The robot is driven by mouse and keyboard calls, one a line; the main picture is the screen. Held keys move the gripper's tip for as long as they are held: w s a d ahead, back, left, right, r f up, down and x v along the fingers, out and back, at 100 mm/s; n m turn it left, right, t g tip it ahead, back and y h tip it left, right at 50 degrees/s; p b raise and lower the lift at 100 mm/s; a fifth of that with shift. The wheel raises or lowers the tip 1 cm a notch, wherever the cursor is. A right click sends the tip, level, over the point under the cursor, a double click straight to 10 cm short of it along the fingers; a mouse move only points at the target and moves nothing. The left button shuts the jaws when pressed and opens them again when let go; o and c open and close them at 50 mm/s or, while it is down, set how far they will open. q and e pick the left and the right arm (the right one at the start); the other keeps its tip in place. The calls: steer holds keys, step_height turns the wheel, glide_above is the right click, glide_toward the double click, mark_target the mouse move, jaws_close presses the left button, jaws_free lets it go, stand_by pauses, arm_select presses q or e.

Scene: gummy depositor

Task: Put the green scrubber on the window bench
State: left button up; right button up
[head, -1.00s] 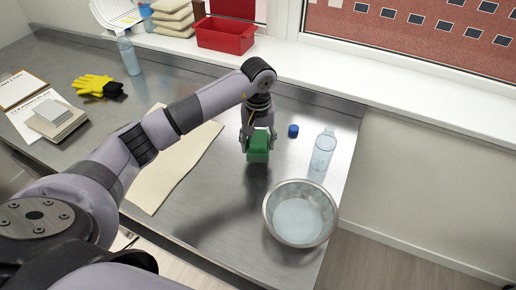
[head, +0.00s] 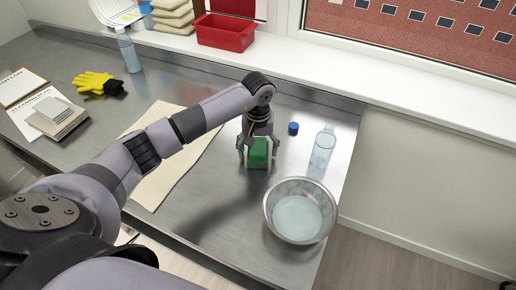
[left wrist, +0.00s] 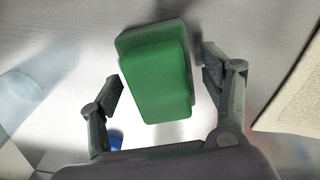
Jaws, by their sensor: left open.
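The green scrubber (head: 258,154) rests on the steel bench (head: 215,200) beneath the window, right of the beige cloth. My left gripper (head: 259,160) points down over it, with its fingers open on either side. In the left wrist view the scrubber (left wrist: 160,80) sits between the spread fingertips (left wrist: 163,78), with a visible gap on each side. I cannot tell whether the window bench is this steel bench or the white ledge (head: 330,75) under the window. My right gripper is in neither view.
A metal bowl (head: 270,212) of water and a clear bottle (head: 322,153) stand to the right, near a blue cap (head: 293,128). The beige cloth (head: 165,180) lies left. A red bin (head: 225,33) stands on the ledge, whose right part is clear.

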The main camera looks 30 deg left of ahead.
mark_target(258, 146)
arm_select(q)
steer(key=shift+r, duration=0.35)
step_height(258, 146, up, 11)
steer(key=b, duration=0.3)
steer(key=shift+f, duration=0.15)
steer(key=shift+r, duration=0.5)
